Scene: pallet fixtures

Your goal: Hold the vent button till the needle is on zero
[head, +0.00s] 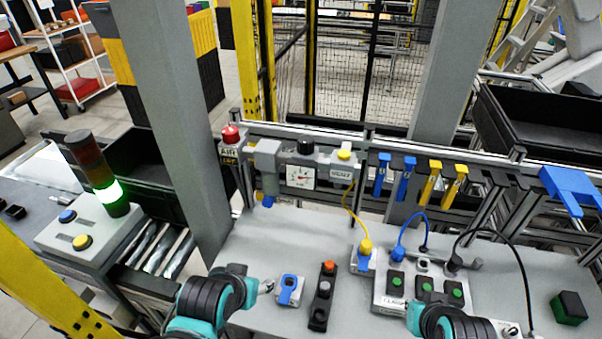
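The yellow vent button (344,154) sits on top of a grey block with a small label at the right end of the air unit on the rear rail. The gauge (300,178) has a white square face to its left; a reddish needle shows, but its reading is too small to tell. My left gripper (266,286) is low at the front, left of a blue-and-white part, well apart from the button. My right gripper (511,329) is at the bottom edge, mostly hidden by its arm. Neither gripper's fingers show clearly. Nothing touches the vent button.
A yellow cable hangs below the button to a yellow plug (365,246). A connector box (420,286) and a black button strip (323,297) stand on the grey bench. A green light is lit at left.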

